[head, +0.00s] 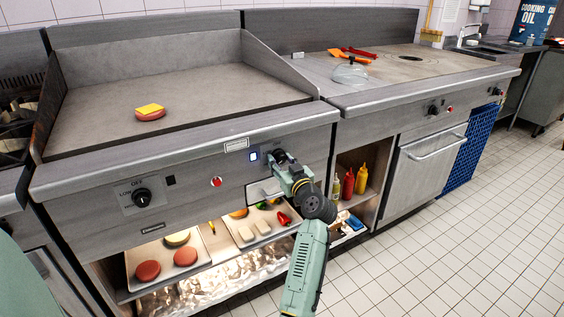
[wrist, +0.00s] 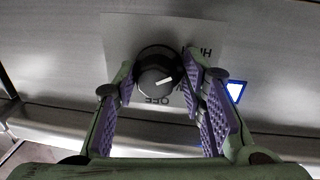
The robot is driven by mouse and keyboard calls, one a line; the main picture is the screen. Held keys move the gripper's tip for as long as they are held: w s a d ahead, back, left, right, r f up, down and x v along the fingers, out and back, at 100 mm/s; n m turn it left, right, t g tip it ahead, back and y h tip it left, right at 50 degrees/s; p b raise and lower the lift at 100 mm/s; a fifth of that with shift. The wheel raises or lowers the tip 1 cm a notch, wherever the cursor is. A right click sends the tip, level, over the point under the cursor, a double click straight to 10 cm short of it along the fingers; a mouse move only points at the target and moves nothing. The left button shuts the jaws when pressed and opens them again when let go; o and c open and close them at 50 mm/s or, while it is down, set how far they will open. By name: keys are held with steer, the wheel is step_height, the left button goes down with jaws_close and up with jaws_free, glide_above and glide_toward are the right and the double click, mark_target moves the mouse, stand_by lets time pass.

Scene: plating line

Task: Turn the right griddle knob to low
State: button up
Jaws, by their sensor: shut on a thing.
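The right griddle knob (head: 277,156) is on the front panel of the griddle, at its right end. In the wrist view it is a round black knob (wrist: 154,66) with a white pointer line aimed to the right and slightly up. Upside-down lettering shows around it: OFF just below, HIGH at upper right, and a partly hidden word between them. My gripper (head: 283,163) is at the panel, shut on this knob. In the wrist view its purple-padded fingers (wrist: 158,75) stand on both sides of the knob.
A lit blue indicator (head: 254,156) is beside the knob. The left griddle knob (head: 142,198) and a red button (head: 216,182) are further left. A patty with cheese (head: 150,111) lies on the griddle. Trays of food (head: 165,266) and sauce bottles (head: 348,184) are on shelves below.

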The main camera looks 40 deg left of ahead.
steer(key=shift+w+d, duration=0.2)
steer(key=shift+c, duration=1.1)
steer(key=m, duration=0.1)
steer(key=m+p, duration=0.1)
steer(key=m, duration=0.1)
steer(key=m+p, duration=0.1)
steer(key=m, duration=0.1)
steer(key=shift+w+d+r+h, duration=0.15)
steer(key=shift+r+h, duration=0.1)
steer(key=shift+h, duration=0.15)
steer(key=m+p, duration=0.2)
steer(key=m, duration=0.2)
steer(key=shift+g, duration=0.4)
steer(key=shift+f+m+p, duration=0.1)
steer(key=shift+m+p, duration=0.7)
steer(key=shift+m, duration=0.3)
steer(key=shift+f, duration=0.15)
steer(key=o, duration=0.9)
steer(key=shift+o, duration=0.3)
